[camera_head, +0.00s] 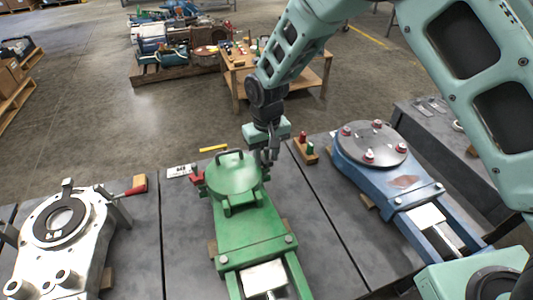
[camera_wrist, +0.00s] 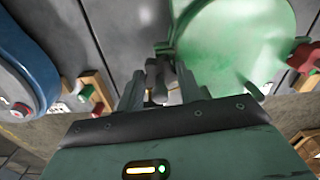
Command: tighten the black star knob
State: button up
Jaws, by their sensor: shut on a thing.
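My gripper (camera_head: 270,158) points down at the right edge of the round lid of the green valve (camera_head: 238,172). In the wrist view my gripper (camera_wrist: 160,92) is shut on a dark piece, the black star knob (camera_wrist: 159,88), between its fingers. The knob sits at the edge of the green lid, which fills the upper right of that view. Its lobes are mostly hidden by the fingers. In the head view the fingers cover it, and I cannot tell how tight it is.
A blue valve (camera_head: 402,185) with red-topped pieces on its round plate lies to the right. A grey-white valve (camera_head: 62,232) lies to the left. A small wooden block with red and green pieces (camera_head: 305,150) stands close to the right of my gripper.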

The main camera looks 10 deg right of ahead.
dwell(0.3)
jog(key=o, duration=1)
notch_tip(320, 180, up, 18)
jog(key=shift+f, duration=0.25)
jog(key=s+d+r+n+p, duration=0.1)
jog(key=s+d+r+p, duration=0.1)
jog(key=s, duration=0.7)
jog(key=s+d+r+n+p, duration=0.1)
jog(key=s+d+r+p, duration=0.1)
jog(key=s, duration=0.8)
jog(key=s+d+r+n+p, duration=0.2)
jog(key=s+d+r+p, duration=0.1)
jog(key=s, duration=0.7)
jog(key=shift+s+d+r+y, duration=0.25)
jog(key=shift+r+y, duration=0.05)
jog(key=shift+r, duration=0.05)
